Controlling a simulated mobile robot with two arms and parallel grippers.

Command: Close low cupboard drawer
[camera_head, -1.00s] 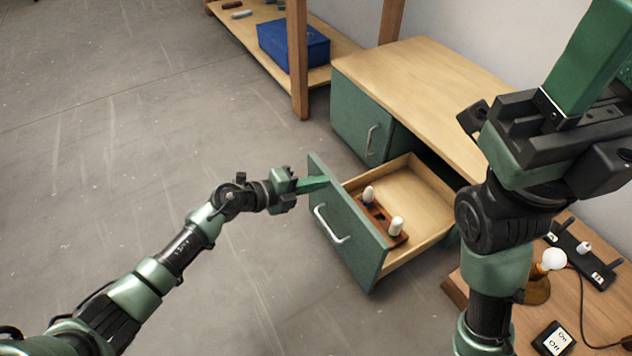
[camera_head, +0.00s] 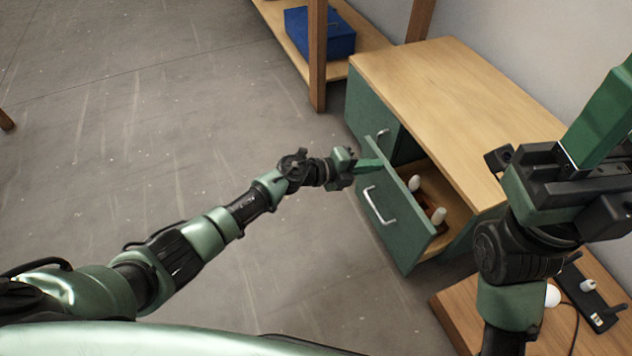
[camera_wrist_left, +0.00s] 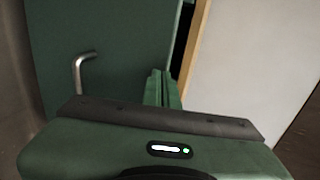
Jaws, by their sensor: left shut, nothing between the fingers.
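The low cupboard (camera_head: 440,95) has a wooden top and green fronts. Its drawer (camera_head: 402,240) is partly open, with a green front and a silver handle (camera_head: 380,207). A brown holder (camera_head: 424,203) with two white bulbs lies inside it. My left gripper (camera_head: 372,165) is shut and empty, its fingertips at the drawer front's upper far corner; whether they touch it I cannot tell. In the left wrist view, the shut fingers (camera_wrist_left: 162,88) point at green cupboard surfaces. My right arm (camera_head: 545,190) is raised at the right; its fingertips are not clearly visible.
A wooden shelf with a blue box (camera_head: 320,33) stands at the back. A wooden table (camera_head: 450,310) at the lower right carries a black power strip (camera_head: 590,297) and a white lamp bulb (camera_head: 552,296).

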